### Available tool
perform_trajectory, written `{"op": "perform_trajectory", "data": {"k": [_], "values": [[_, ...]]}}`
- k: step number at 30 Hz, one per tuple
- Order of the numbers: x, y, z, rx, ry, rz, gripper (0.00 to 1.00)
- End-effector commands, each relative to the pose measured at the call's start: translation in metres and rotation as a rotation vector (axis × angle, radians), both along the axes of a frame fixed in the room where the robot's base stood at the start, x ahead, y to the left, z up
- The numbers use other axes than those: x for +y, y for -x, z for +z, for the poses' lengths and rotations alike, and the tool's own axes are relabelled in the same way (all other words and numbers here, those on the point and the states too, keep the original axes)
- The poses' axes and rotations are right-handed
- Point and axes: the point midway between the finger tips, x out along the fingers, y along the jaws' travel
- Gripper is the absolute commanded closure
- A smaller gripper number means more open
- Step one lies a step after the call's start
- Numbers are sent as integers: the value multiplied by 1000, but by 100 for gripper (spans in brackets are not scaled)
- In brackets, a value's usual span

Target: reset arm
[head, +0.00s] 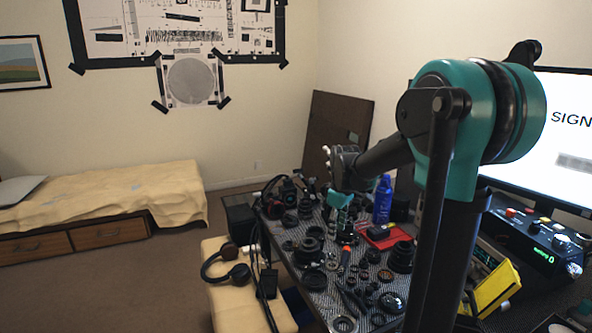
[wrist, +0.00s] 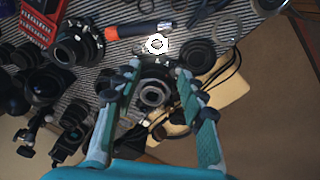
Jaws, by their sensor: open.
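My gripper (wrist: 157,75) is open in the wrist view, its two green-padded fingers spread apart. Between the fingers, below them, a dark round lens part (wrist: 152,94) with a light ring shows, and nothing is held. In the head view my arm reaches from the right over the cluttered table, and my gripper (head: 340,200) hangs above the lens parts. Its fingertips are too small there to make out clearly.
The table (head: 318,306) is crowded with black lens barrels, rings and tools. A blue bottle (head: 382,200) and a red tray (head: 390,237) stand toward the back. A monitor (head: 562,130) is at right. Headphones (head: 226,268) lie on a tan seat (head: 215,300); open floor lies left.

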Motion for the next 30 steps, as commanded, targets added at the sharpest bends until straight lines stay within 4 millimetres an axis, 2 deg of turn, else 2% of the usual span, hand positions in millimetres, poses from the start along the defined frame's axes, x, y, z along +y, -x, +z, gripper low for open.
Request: {"op": "perform_trajectory", "data": {"k": [1, 9, 15, 18, 21, 28, 30], "values": [[-6, 22, -7, -21, -10, -72, 59], [-31, 128, -54, -133, -95, -493, 59], [-41, 193, -89, -197, -167, -746, 59], [-44, 211, -101, -215, -192, -824, 59], [-45, 221, -107, -224, -205, -864, 59], [-45, 223, -108, -228, -210, -876, 59], [-45, 223, -108, -227, -209, -876, 66]]}}
